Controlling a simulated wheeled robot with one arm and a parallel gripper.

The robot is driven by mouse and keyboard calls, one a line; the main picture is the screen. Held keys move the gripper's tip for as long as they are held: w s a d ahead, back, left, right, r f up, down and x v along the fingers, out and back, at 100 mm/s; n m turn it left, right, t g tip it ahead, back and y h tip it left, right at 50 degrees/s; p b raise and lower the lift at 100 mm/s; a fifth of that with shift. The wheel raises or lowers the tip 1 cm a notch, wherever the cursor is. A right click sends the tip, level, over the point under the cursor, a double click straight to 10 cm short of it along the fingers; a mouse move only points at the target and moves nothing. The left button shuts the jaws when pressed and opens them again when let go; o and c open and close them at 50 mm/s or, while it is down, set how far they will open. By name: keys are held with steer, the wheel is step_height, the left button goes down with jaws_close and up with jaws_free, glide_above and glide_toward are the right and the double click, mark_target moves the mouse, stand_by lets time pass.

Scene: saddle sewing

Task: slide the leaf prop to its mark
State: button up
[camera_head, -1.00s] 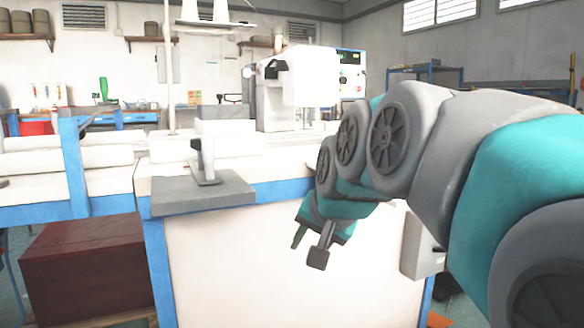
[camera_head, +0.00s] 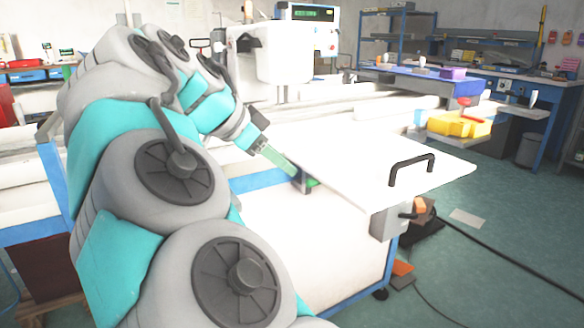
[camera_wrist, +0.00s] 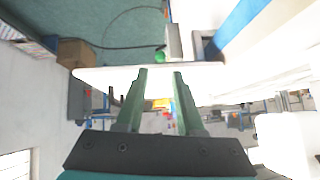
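The white leaf (camera_head: 345,155) reaches out from the worktable in the head view, with a black handle (camera_head: 412,163) near its outer end. Under the leaf's near edge is a small dark bracket-like piece (camera_head: 301,183) with green beside it; it may be the leaf prop, but I cannot tell. My gripper (camera_head: 292,168) has its green fingers right by this piece, contact unclear. In the wrist view my gripper (camera_wrist: 161,71) is open, its fingers apart with nothing held between them. I cannot make out the mark.
A grey box (camera_head: 390,222) hangs under the leaf's outer end. A yellow tray (camera_head: 460,125) stands beyond the leaf. The sewing machine (camera_head: 275,55) is behind. The floor (camera_head: 490,215) at right is mostly clear, with a cable across it.

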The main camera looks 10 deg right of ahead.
mark_target(308, 182)
steer(key=shift+x, duration=3.75)
jaws_close()
